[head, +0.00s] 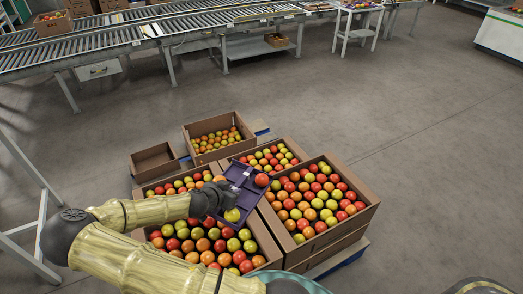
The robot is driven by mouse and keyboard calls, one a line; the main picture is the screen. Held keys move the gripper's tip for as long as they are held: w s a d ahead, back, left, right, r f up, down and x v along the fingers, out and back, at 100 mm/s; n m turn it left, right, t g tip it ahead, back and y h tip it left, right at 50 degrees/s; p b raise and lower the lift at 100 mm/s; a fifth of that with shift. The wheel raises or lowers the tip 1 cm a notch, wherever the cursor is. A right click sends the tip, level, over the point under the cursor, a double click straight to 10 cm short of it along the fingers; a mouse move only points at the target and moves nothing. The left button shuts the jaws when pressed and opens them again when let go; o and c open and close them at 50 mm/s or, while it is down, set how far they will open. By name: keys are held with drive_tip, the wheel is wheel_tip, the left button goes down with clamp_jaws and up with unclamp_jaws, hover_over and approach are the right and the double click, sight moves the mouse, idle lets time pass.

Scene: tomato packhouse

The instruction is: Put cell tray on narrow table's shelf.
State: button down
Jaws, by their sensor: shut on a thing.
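My gripper (222,197) is shut on the purple cell tray (241,176) at its left side. The tray is tilted and held above the tomato boxes. A red tomato shows at its right and a yellow-green one near its lower end; I cannot tell whether the latter is in the tray. A small white table (345,33) with a lower shelf stands far off at the top right, beside the conveyor, and may be the narrow table. Small items lie on its top. The gripper's fingertips are hard to make out.
Several cardboard boxes of tomatoes (342,219) stand on pallets below my arm, with a small empty box (153,161) to the left. A roller conveyor (130,38) runs across the back. A white frame (42,215) stands at left. Open grey floor (410,130) lies right.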

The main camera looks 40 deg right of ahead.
drive_tip(key=a+n+t+p, duration=0.1)
drive_tip(key=w+a+n+t+y+p, duration=0.1)
drive_tip(key=a+p, duration=0.1)
drive_tip(key=a+n+t+p, duration=0.1)
drive_tip(key=shift+w+a+f+n+y+p, duration=0.15)
drive_tip(key=shift+w+a+n+y+p, duration=0.1)
drive_tip(key=shift+w+n+y+p, duration=0.05)
drive_tip(key=a+n+t+y+p, duration=0.1)
drive_tip(key=p, duration=0.1)
drive_tip(key=a+n+y+p, duration=0.1)
drive_tip(key=a+p, duration=0.1)
drive_tip(key=a+n+t+p, duration=0.1)
drive_tip(key=a+n+p, duration=0.1)
drive_tip(key=shift+w+a+t+y, duration=0.25)
drive_tip(key=shift+t+y, duration=0.05)
drive_tip(key=shift+y, duration=0.1)
drive_tip(key=s+a+r+n+t+y+p, duration=0.1)
drive_tip(key=s+a+r+n+y+p, duration=0.2)
drive_tip(key=a+p, duration=0.6)
wheel_tip(320, 180, up, 3)
drive_tip(key=n+y+p, duration=0.1)
drive_tip(key=n+y, duration=0.1)
drive_tip(key=n, duration=0.1)
drive_tip(key=shift+s+f+n+t+y, duration=0.15)
drive_tip(key=shift+s+n+t+y, duration=0.05)
drive_tip(key=shift+n+t+y, duration=0.1)
